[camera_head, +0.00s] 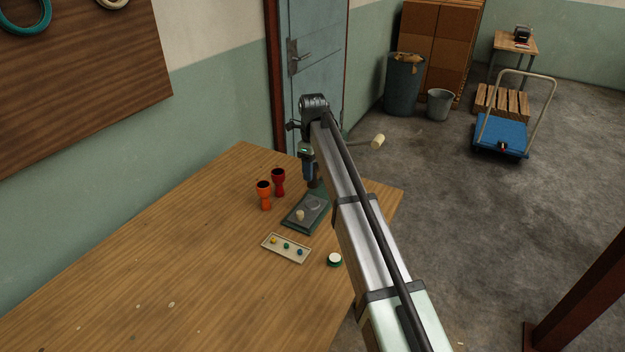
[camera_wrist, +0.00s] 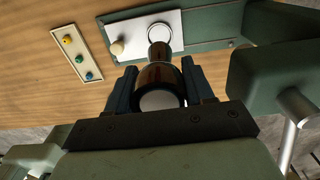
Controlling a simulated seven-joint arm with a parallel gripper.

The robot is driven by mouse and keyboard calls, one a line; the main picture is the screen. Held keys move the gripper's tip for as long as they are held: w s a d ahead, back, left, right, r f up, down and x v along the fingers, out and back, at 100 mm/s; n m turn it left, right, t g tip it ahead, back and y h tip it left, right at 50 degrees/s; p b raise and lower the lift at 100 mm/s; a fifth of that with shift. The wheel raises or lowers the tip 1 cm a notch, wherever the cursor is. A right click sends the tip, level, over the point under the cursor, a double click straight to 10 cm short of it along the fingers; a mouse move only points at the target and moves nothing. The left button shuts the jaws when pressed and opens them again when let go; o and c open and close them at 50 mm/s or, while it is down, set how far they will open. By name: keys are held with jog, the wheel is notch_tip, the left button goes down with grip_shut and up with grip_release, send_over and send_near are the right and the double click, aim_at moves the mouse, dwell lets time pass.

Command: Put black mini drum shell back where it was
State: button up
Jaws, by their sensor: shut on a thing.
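My gripper (camera_wrist: 160,76) is shut on the black mini drum shell (camera_wrist: 158,74), which sits between its two dark blue fingers in the wrist view. The shell looks glossy dark brown to black, with a pale round end facing the camera. Its narrower far part lies in line with a ring on a grey plate with a green base (camera_wrist: 212,28); I cannot tell whether they touch. In the head view my gripper (camera_head: 311,176) is over the back right of that green-edged plate (camera_head: 293,222), and the shell is mostly hidden there.
An orange goblet drum (camera_head: 264,196) and a red one (camera_head: 278,183) stand upright left of the plate. A pale tray (camera_head: 266,245) with small coloured knobs and a white-topped green round piece (camera_head: 334,260) lie in front. The table's left side is mostly clear.

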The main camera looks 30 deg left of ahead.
jog(key=shift+a+r, duration=0.1)
jog(key=shift+r, duration=0.4)
jog(key=s+a, duration=1.3)
jog(key=s, duration=0.2)
jog(key=shift+a+f+n, duration=0.35)
jog(key=shift+n, duration=0.05)
jog(key=shift+m, duration=0.3)
jog(key=shift+f, duration=5)
jog(key=shift+f, duration=0.15)
jog(key=o, duration=0.8)
